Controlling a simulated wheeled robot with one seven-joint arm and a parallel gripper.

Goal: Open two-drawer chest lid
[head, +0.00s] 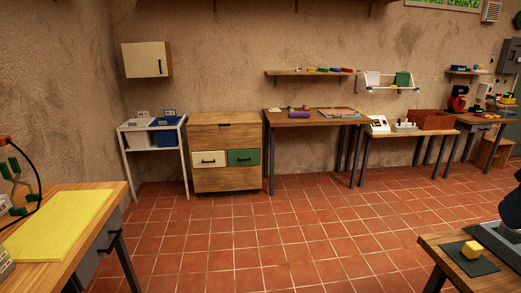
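The two-drawer chest (225,183) is a light wooden cabinet standing on the floor against the back wall, left of the picture's middle. Its wooden lid (224,118) looks shut, with a small dark handle (224,125) near the upper front. Below the upper front panel are a cream drawer (200,163) on the left and a green drawer (236,162) on the right, each with a dark handle. Both drawers look shut. The chest is some way off across the room. My gripper is not in view.
A white shelf stand (187,174) is close on the chest's left and a wooden table (290,122) close on its right. Open tiled floor (260,240) lies before the chest. Workbenches (118,192) (436,240) stand at the near left and right. A wall cabinet (142,60) hangs upper left.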

